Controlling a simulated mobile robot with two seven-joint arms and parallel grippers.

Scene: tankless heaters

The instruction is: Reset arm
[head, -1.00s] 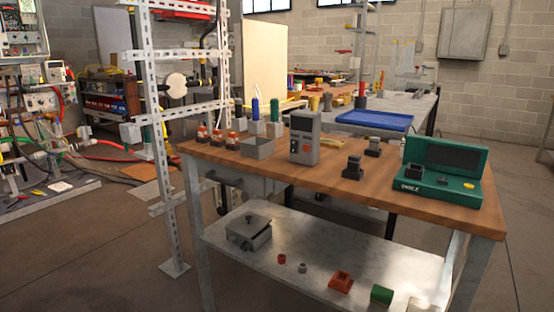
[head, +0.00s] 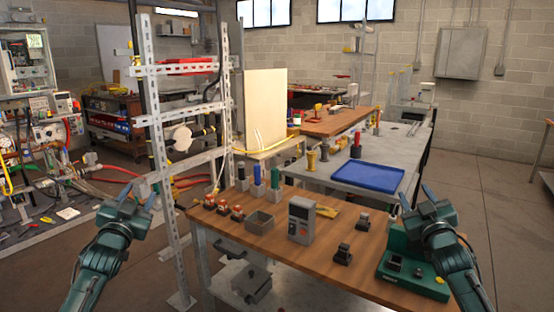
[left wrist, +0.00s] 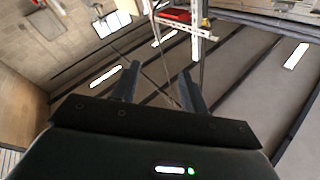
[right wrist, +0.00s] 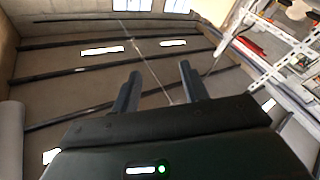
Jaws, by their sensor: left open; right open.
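My left gripper (head: 138,198) is raised at the left of the head view, in front of the metal rack and left of the workbench. It is open and empty; its two fingers stand apart in the left wrist view (left wrist: 158,90). My right gripper (head: 418,198) is raised at the right of the head view, in front of the bench's right end and partly covering the green case. It is open and empty, with its fingers apart in the right wrist view (right wrist: 158,88). Both grippers point upward, and the wrist views look toward the ceiling and upper walls.
The wooden workbench (head: 270,265) holds a grey meter (head: 301,222), a grey open box (head: 261,222), a green case (head: 420,284) and small dark parts. A slotted metal rack (head: 160,130) stands left. A blue tray (head: 368,178) lies on the table behind. Floor at right is clear.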

